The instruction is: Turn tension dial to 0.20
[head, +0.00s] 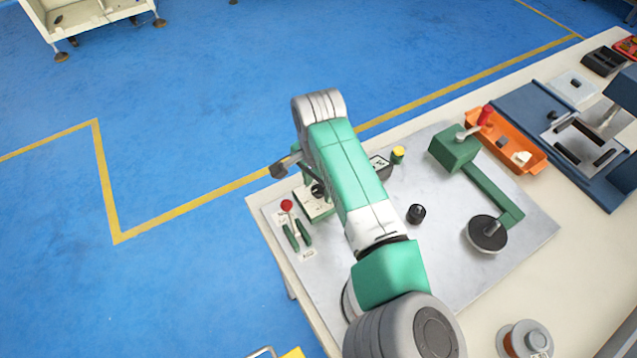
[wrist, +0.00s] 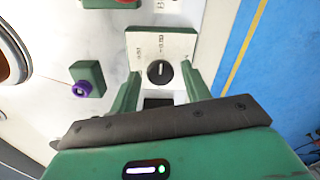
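The tension dial (wrist: 158,77) is a round black knob with a small pale mark, on a cream panel (wrist: 150,45) with small printed numbers. I cannot read for sure which number the mark points at. In the head view the dial (head: 318,190) shows on its cream-and-green box (head: 314,206), partly beside my arm. My gripper (wrist: 161,70) is open in the wrist view. Its two green fingers stand apart, one on each side of the dial, with a gap to the knob. Whether the tips are level with the knob is unclear. In the head view my arm hides most of the gripper.
A green block with a purple ring (wrist: 82,89) stands left of the dial in the wrist view. A red ball knob (head: 287,205) and green handles (head: 297,235) stand beside the dial box. A crank (head: 487,234), black knob (head: 416,213) and orange tray (head: 520,150) are farther right.

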